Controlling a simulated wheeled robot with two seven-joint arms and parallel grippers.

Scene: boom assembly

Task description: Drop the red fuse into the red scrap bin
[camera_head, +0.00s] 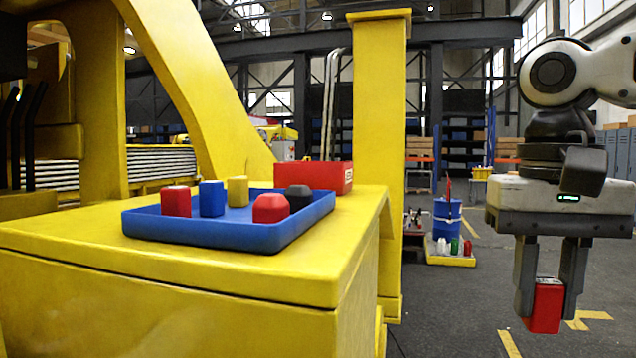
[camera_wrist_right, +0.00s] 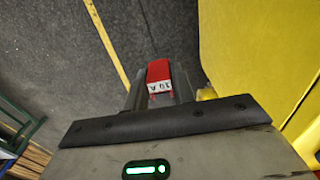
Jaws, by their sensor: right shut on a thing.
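My right gripper (camera_head: 545,300) hangs at the right of the head view, pointing down, shut on a red fuse (camera_head: 546,312). The fuse sticks out below the fingertips, over the floor. In the right wrist view the fuse (camera_wrist_right: 158,72) sits between the fingers, with a white label on it. A red box (camera_head: 318,176), which looks like the red scrap bin, stands on the yellow surface behind the blue tray. Its inside is hidden from here. The gripper is well to the right of it and lower. My left gripper is not in view.
The blue tray (camera_head: 200,238) on the yellow machine top (camera_head: 250,278) holds red, blue and yellow blocks, plus a red and a black knob-like part. A yellow post (camera_head: 377,150) rises behind the red box. A blue drum (camera_head: 447,220) stands farther back. Floor around the gripper is clear.

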